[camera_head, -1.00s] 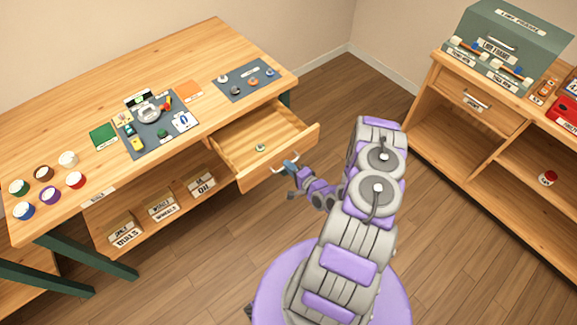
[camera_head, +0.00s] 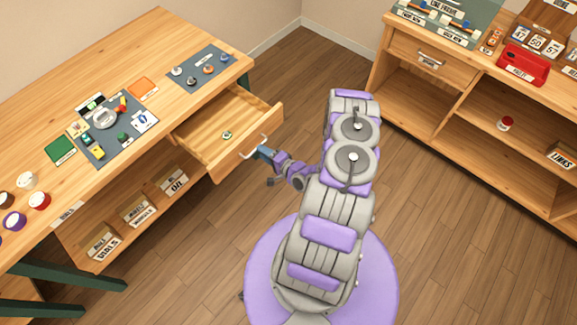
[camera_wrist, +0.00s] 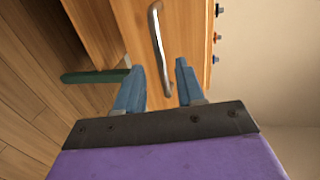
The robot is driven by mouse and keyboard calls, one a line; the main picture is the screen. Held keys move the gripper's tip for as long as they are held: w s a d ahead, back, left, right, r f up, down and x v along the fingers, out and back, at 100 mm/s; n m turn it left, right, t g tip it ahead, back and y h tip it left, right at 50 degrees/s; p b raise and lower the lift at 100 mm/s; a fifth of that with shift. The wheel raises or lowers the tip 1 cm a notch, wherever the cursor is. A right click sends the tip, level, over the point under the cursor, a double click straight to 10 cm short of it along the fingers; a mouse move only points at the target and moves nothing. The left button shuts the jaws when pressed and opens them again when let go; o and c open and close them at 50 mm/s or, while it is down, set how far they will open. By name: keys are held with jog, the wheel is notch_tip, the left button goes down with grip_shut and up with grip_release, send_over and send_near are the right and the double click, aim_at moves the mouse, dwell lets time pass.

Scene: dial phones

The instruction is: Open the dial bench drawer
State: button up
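The wooden dial bench (camera_head: 130,45) stands at the left. Its drawer (camera_head: 206,143) is pulled out, with a small green-and-white part (camera_head: 227,135) lying inside. The drawer's metal handle (camera_head: 253,147) is on its front panel and also shows in the wrist view (camera_wrist: 158,45). My gripper (camera_head: 263,154) is just outside the handle. In the wrist view its blue fingers (camera_wrist: 158,82) are apart, with the near end of the handle in the gap between them. I cannot tell whether either finger touches the handle.
Phone parts lie on a grey mat (camera_head: 84,150) on the benchtop. Labelled boxes (camera_head: 137,212) sit on the shelf below. A second wooden bench (camera_head: 450,85) with its own closed drawer (camera_head: 428,62) stands at the right. The floor between the benches (camera_head: 300,75) is clear.

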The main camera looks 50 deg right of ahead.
jog(key=p+v, duration=0.1)
jog(key=v, duration=1.3)
jog(key=shift+s, duration=0.2)
